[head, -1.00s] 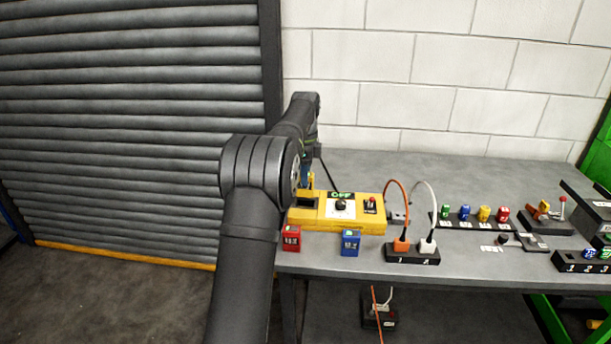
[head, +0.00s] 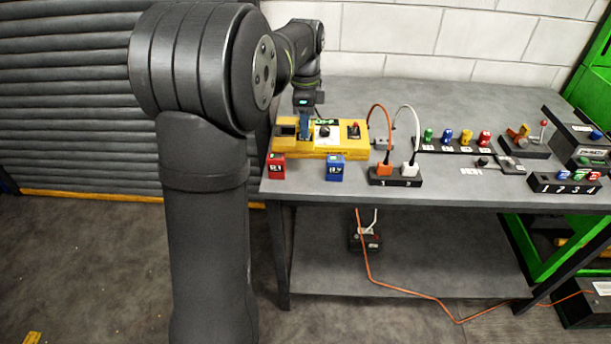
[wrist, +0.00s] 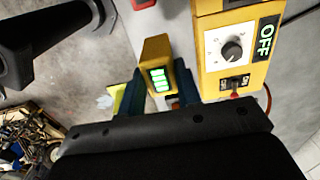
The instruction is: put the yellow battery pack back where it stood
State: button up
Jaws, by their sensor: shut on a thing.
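The yellow battery pack (wrist: 156,50), with a lit green display, is between the blue fingers of my gripper (wrist: 158,88) in the wrist view. My gripper is shut on it. In the head view my gripper (head: 305,122) is over the left part of the yellow console (head: 340,152); I cannot make out the pack there. The console has a dark bay (head: 285,131) at its left end, and a knob and red switch to the right. In the wrist view the console (wrist: 210,82) is right of the pack, with its OFF label showing.
A red pack (head: 276,166) and a blue pack (head: 335,168) stand in front of the console. A black socket block (head: 395,180) with orange and white plugs is to their right. Small coloured pieces, levers and black boxes fill the table's right side. A shutter stands at left.

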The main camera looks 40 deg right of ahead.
aim_at(306, 148)
jog(key=shift+s+a+f, duration=0.2)
jog(key=shift+s, duration=0.1)
notch_tip(306, 148, down, 10)
jog(key=shift+r, duration=0.25)
jog(key=shift+f, duration=0.2)
jog(key=o, duration=0.9)
notch_tip(306, 148, up, 12)
jog(key=shift+r, duration=0.2)
jog(key=shift+f, duration=0.15)
